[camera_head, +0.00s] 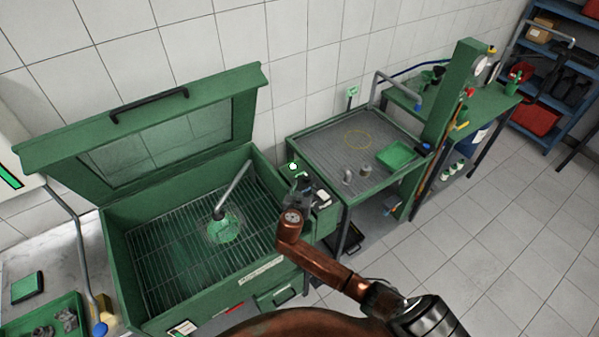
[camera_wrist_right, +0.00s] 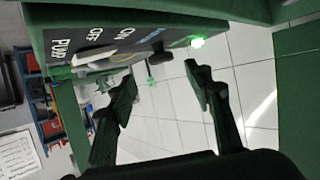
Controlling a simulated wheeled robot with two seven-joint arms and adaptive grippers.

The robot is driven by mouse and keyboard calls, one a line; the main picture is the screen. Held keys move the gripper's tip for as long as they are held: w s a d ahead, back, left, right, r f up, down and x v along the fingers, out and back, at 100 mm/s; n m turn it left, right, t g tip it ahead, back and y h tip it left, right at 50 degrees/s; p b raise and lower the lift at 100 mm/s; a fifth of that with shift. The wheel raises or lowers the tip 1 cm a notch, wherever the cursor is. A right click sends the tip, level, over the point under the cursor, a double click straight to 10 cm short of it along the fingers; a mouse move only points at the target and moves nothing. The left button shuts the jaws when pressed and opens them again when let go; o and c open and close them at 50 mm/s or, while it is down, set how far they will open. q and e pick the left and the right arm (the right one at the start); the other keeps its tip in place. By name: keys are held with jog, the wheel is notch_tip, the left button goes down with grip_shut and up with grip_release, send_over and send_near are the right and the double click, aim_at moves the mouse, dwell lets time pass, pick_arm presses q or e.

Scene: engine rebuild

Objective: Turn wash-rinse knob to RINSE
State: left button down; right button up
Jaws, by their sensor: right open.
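The green control panel (camera_wrist_right: 110,38) of the washer carries a white lever (camera_wrist_right: 92,55) beside PUMP, OFF and ON lettering. A black knob (camera_wrist_right: 158,52) sits between that lettering and a lit green lamp (camera_wrist_right: 197,42). No WASH or RINSE lettering is readable, so the knob's setting cannot be told. My right gripper (camera_wrist_right: 162,80) is open and empty, its fingertips just short of the panel, with the knob roughly in line with the gap. In the head view, my right gripper (camera_head: 299,190) is at the panel beside the lamp (camera_head: 293,166) and hides the knob. My left gripper is not in view.
The green washer's lid (camera_head: 140,120) is up. A spray nozzle (camera_head: 219,213) hangs over its wire grate (camera_head: 165,265). A green bench (camera_head: 325,138) with a tray (camera_head: 397,154) stands beyond the panel. The tiled floor (camera_head: 480,250) at right is clear.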

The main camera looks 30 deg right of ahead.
aim_at(307, 177)
jog(key=x, duration=0.6)
jog(key=shift+w+p, duration=0.35)
jog(key=shift+w, duration=0.05)
jog(key=shift+w+d+f, duration=0.1)
jog(key=shift+w+d, duration=0.05)
jog(key=shift+d, duration=0.15)
jog(key=shift+w+d+f, duration=0.1)
jog(key=c, duration=0.8)
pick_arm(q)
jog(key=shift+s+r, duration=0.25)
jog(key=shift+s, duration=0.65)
pick_arm(e)
jog(key=c, duration=0.4)
